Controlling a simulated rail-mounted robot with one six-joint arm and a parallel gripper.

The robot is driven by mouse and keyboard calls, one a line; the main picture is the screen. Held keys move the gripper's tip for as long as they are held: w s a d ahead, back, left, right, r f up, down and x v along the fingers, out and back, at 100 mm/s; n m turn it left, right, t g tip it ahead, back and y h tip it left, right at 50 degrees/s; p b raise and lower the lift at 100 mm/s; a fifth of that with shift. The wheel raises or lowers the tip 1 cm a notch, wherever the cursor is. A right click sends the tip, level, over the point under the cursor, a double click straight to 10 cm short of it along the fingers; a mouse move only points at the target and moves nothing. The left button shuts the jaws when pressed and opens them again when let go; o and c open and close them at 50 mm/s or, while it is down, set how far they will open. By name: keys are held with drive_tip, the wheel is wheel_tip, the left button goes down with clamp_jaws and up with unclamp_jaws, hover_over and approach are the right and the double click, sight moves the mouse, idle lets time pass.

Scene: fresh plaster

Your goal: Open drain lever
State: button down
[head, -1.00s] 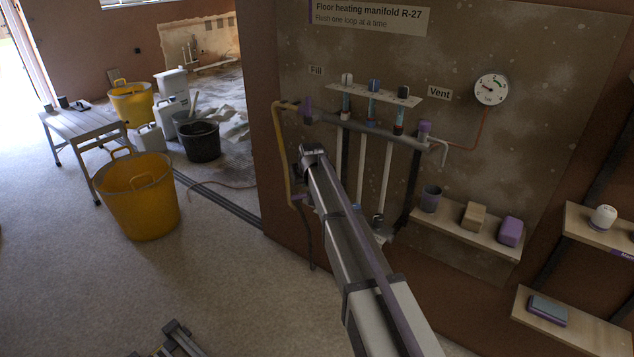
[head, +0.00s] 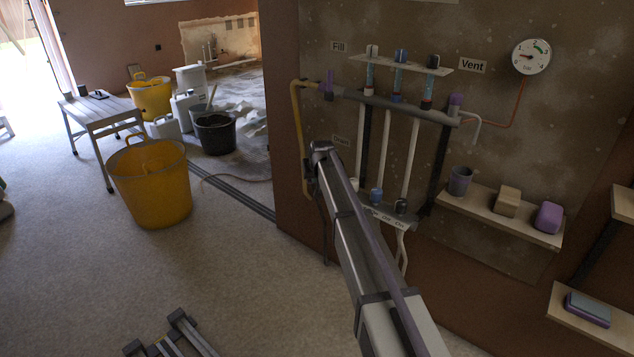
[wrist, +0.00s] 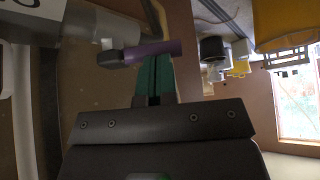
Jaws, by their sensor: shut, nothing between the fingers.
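The purple drain lever (wrist: 155,50) shows in the wrist view, sticking out sideways from a grey hub. My gripper (wrist: 154,62) has teal fingers close together with nothing between them. Their tips meet the lever's lower edge in that picture; I cannot tell whether they touch it. In the head view my arm reaches from the bottom right towards the left end of the manifold (head: 400,104). It hides the drain lever and the gripper there. A small label (head: 341,140), too faint to read, is on the wall just above.
The purple fill lever (head: 330,80) stands upright at the manifold's upper left, next to a yellow hose (head: 296,120). The purple vent lever (head: 455,99) is at the right end. A shelf (head: 480,204) holds a cup and blocks. The pressure gauge (head: 531,57) hangs above.

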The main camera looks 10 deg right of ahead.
drive_tip(key=shift+w+f, duration=0.3)
drive_tip(key=shift+f, duration=0.1)
drive_tip(key=shift+w+a+m, duration=0.1)
drive_tip(key=shift+w+m, duration=0.05)
drive_tip(key=shift+m, duration=0.15)
